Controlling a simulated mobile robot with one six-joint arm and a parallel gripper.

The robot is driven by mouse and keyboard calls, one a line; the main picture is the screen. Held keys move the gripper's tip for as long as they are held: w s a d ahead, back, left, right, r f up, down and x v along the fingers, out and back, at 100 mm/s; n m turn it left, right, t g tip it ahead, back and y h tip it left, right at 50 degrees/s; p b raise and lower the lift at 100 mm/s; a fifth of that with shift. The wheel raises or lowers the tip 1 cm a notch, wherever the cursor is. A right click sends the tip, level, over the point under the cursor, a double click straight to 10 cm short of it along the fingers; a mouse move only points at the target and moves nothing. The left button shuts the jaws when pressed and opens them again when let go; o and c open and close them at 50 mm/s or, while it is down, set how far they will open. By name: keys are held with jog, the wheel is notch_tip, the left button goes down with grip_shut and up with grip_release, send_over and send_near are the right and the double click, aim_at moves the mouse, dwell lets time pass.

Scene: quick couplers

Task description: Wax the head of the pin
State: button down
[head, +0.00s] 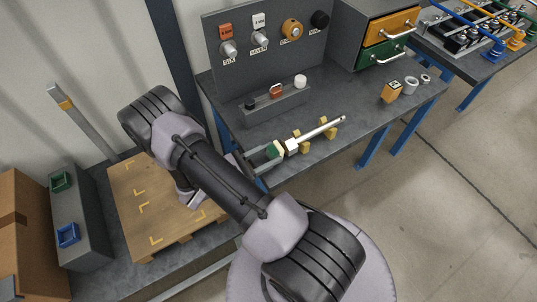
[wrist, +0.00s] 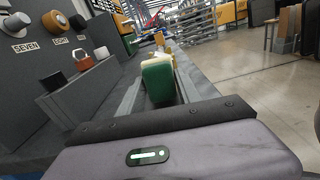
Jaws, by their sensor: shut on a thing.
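My gripper (head: 264,156) is shut on a green block with a pale cream front, which looks like the wax block (head: 273,152). In the wrist view the green block (wrist: 157,80) stands between the fingers, cream side facing away. The pin (head: 320,131) is a pale metal rod lying on yellow supports (head: 327,128), with its thicker white head (head: 291,147) at the end towards my gripper. The cream face is very close to the head; I cannot tell whether they touch. In the wrist view the block hides most of the pin.
Behind stands a grey panel (head: 255,65) with labelled knobs and a grey rack (head: 268,108) holding black, red and white pieces. A drawer cabinet (head: 350,30) is at the back. Table between is clear.

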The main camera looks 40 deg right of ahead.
jog(key=shift+x, duration=0.8)
dwell(0.4)
dwell(0.4)
